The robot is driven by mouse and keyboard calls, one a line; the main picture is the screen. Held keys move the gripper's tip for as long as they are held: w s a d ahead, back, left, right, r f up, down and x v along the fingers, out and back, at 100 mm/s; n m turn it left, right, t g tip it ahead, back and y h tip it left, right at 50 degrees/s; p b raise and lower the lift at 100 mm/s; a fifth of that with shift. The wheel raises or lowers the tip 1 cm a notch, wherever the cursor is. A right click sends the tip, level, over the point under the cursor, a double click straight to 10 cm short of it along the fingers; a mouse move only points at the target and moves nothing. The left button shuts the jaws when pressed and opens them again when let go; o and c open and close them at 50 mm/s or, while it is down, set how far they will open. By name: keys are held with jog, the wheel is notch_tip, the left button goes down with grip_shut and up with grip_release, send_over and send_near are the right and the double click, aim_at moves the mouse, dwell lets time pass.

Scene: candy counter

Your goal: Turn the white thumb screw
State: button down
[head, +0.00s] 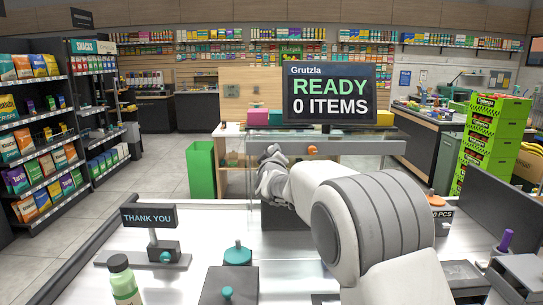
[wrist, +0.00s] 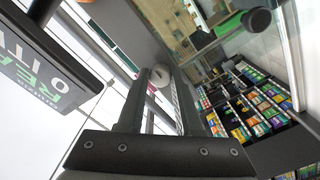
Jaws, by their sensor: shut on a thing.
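In the wrist view the white thumb screw (wrist: 160,75) shows as a small pale round head at the far end of my gripper (wrist: 157,85). The two long dark fingers are shut on it, one on each side. How far the screw is turned cannot be told. In the head view my white arm reaches forward over the counter to a glass-fronted case, and its wrist covers the screw there. The fingers cannot be made out in that view.
A dark display (head: 329,94) reading "READY 0 ITEMS" stands above the glass case, close to my arm. A THANK YOU sign (head: 149,216), a green bottle (head: 123,283) and teal-knobbed blocks (head: 237,256) stand on the near counter. An orange knob (head: 312,150) is right of my wrist.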

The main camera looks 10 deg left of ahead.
jog(key=c, duration=0.9)
grip_release()
jog(key=shift+o, duration=0.2)
jog(key=shift+s, duration=0.1)
jog(key=shift+s+d, duration=0.1)
jog(key=shift+s, duration=0.2)
jog(key=shift+b+v, duration=0.7)
jog(key=shift+v, duration=1.35)
jog(key=shift+d, duration=0.1)
